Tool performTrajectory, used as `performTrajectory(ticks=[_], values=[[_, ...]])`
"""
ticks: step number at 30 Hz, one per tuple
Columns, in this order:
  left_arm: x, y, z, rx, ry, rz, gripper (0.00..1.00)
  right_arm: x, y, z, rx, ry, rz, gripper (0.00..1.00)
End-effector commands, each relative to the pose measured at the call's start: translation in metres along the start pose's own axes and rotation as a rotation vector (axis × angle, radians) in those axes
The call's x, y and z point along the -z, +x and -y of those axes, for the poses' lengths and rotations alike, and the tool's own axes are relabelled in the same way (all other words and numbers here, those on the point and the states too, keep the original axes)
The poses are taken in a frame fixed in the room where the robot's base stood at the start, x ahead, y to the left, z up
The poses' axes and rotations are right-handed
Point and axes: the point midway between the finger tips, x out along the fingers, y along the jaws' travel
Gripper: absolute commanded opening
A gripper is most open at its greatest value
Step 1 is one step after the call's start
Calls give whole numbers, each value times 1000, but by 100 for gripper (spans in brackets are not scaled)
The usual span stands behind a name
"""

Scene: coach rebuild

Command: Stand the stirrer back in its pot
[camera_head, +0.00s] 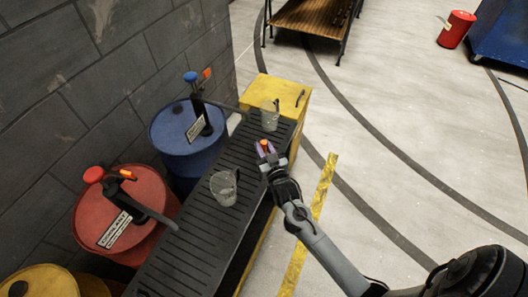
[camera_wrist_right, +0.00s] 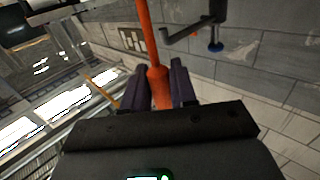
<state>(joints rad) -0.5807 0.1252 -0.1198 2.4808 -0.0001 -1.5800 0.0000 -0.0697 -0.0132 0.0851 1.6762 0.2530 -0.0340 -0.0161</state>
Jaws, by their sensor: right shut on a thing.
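My right gripper (camera_head: 266,156) is over the dark slatted bench top, between two clear pots. It is shut on the orange stirrer (camera_head: 264,143), of which only a small orange end shows in the head view. In the right wrist view the stirrer (camera_wrist_right: 157,75) sits between the two dark fingers (camera_wrist_right: 160,88), its thin shaft running out to the top edge. One clear pot (camera_head: 224,188) stands nearer, left of the gripper. Another clear pot (camera_head: 270,118) stands farther off, with a dark thin thing at its rim. My left gripper is not in view.
Blue (camera_head: 183,138) and red (camera_head: 112,213) drums with hand pumps stand between the bench (camera_head: 190,250) and the grey block wall (camera_head: 80,90). The red drum's pump arm reaches over the bench. A yellow cabinet (camera_head: 290,90) is at the bench's far end.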

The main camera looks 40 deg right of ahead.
Motion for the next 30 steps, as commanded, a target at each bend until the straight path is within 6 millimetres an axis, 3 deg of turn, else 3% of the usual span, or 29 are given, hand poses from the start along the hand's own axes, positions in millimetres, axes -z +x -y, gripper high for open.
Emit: performTrajectory(ticks=[4,17,18,22,30], values=[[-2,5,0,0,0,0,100,-19,0,0,0,0,1,0],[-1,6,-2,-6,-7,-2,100,-23,0,0,0,1,0,0],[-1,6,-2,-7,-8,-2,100,-22,0,0,0,1,-1,31],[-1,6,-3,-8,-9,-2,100,-22,0,0,0,1,0,51],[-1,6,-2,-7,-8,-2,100,-22,0,0,0,0,0,52]])
